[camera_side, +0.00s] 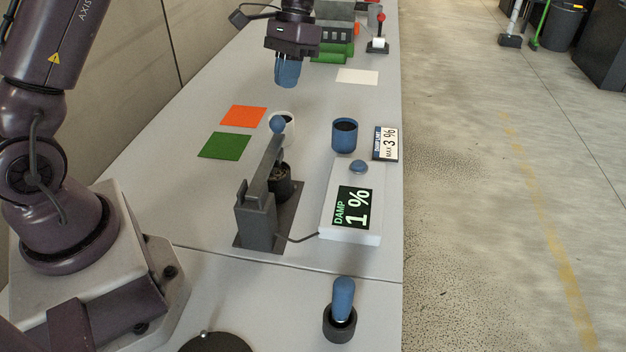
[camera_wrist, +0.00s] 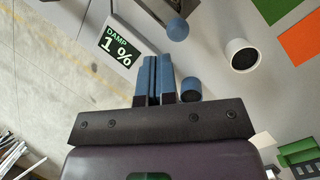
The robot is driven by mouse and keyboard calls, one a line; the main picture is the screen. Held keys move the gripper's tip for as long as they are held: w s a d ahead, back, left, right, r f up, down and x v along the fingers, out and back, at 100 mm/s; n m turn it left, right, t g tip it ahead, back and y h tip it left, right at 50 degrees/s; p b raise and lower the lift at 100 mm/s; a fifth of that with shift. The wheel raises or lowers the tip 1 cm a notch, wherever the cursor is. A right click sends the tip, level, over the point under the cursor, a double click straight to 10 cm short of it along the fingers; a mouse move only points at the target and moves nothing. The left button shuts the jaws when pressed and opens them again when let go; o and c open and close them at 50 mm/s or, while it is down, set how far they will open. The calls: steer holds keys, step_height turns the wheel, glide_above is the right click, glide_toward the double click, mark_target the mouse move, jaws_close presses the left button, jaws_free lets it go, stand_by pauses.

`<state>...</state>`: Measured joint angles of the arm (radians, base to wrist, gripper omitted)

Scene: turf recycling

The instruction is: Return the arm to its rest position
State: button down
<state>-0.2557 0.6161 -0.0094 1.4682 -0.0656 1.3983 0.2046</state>
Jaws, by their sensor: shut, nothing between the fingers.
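My gripper (camera_side: 287,73) hangs above the table's far half in the side view, its blue fingers pointing down. In the wrist view the fingers of my gripper (camera_wrist: 154,80) are together with nothing between them. It is clear of the table and touches nothing that I can see. No rest position is marked in either view.
A blue cup (camera_side: 344,136), a white cup (camera_side: 288,123) and a dark lever press (camera_side: 258,208) stand below. A white meter (camera_side: 340,232) reads "DAMP 1 %". Orange (camera_side: 243,116) and green (camera_side: 225,146) squares lie left. A blue-handled tool (camera_side: 343,298) stands in front.

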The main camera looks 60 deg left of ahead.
steer(key=s+d+r+t, duration=0.3)
steer(key=s+r, duration=0.1)
steer(key=s, duration=0.3)
steer(key=s+d+r+t+y, duration=0.1)
steer(key=s+d+r+t, duration=0.2)
steer(key=s, duration=0.4)
steer(key=s+d+r+t, duration=0.3)
steer(key=s+r, duration=0.1)
steer(key=s, duration=0.2)
steer(key=shift+s+r+m+y, duration=0.3)
steer(key=shift+s+m+y, duration=0.1)
stand_by(0.5)
